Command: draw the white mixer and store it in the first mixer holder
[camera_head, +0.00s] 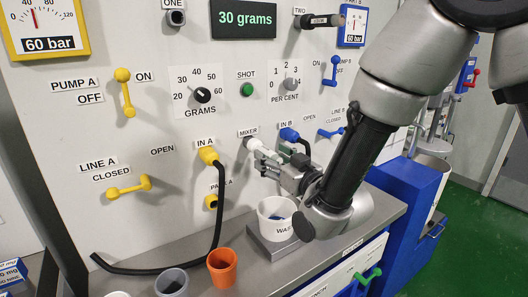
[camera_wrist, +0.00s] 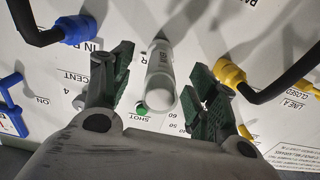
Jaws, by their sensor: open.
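The white mixer (camera_head: 254,144) sticks out of the wall panel under the MIXER label, between the IN A and IN B hose fittings. In the wrist view the mixer (camera_wrist: 161,85) is a pale tube with its round end towards me. My gripper (camera_head: 268,164) is close to it in the head view, partly overlapping it. In the wrist view the open green-padded fingers of my gripper (camera_wrist: 162,86) stand on either side of the tube, with gaps visible. The first mixer holder (camera_head: 176,18), under the ONE label, is a dark socket at the top of the panel and looks empty.
Holder TWO carries a dark mixer (camera_head: 322,20). A yellow hose fitting (camera_head: 208,155) and a blue one (camera_head: 289,134) flank the mixer. A white waste bucket (camera_head: 275,222) stands below my gripper, with an orange cup (camera_head: 222,266) on the bench (camera_head: 345,232). Yellow levers project at left.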

